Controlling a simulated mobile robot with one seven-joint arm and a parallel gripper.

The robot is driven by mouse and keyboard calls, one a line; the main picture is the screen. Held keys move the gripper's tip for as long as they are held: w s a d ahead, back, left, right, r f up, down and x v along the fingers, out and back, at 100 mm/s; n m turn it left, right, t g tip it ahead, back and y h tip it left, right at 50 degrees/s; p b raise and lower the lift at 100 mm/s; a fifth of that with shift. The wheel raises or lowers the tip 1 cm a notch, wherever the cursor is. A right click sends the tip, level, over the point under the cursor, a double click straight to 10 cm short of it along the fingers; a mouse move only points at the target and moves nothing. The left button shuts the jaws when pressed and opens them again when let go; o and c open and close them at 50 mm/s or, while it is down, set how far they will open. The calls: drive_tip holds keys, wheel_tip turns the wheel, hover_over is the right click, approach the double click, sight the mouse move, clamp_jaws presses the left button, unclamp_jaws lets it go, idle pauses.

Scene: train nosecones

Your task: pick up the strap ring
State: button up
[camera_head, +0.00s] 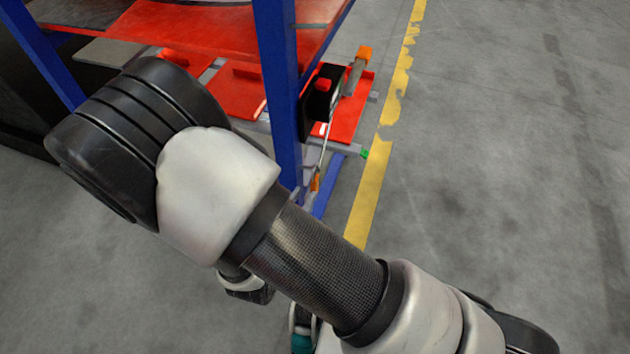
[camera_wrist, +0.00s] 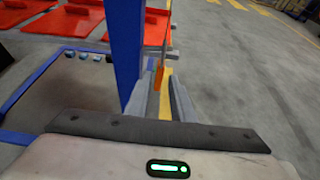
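A small orange piece (camera_head: 315,182), which may be the strap ring, hangs at the end of a thin grey strap (camera_head: 325,145) beside the blue rack post (camera_head: 279,95) in the head view. In the wrist view an orange piece (camera_wrist: 159,77) shows just ahead of the fingertips, right of the blue post (camera_wrist: 125,45). My gripper (camera_wrist: 164,92) is open, its two grey fingers apart with yellow floor line visible between them. Contact with the orange piece cannot be told.
The rack carries red panels (camera_head: 205,28) and a black box with a red knob (camera_head: 321,98). A green-tipped bar (camera_head: 364,153) sticks out to the right. The blue post stands close to my left finger. Grey floor (camera_head: 510,170) beyond the yellow line (camera_head: 368,195) is clear.

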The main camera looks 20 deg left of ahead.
sight(313, 183)
drive_tip(key=b+x, duration=0.1)
drive_tip(key=x, duration=0.5)
drive_tip(key=shift+w+d+f, duration=0.1)
drive_tip(key=shift+w+f, duration=0.05)
drive_tip(key=shift+w, duration=0.2)
drive_tip(key=b+x, duration=0.2)
drive_tip(key=x, duration=0.4)
drive_tip(key=shift+r, duration=0.3)
drive_tip(key=shift+w, duration=0.15)
clamp_jaws()
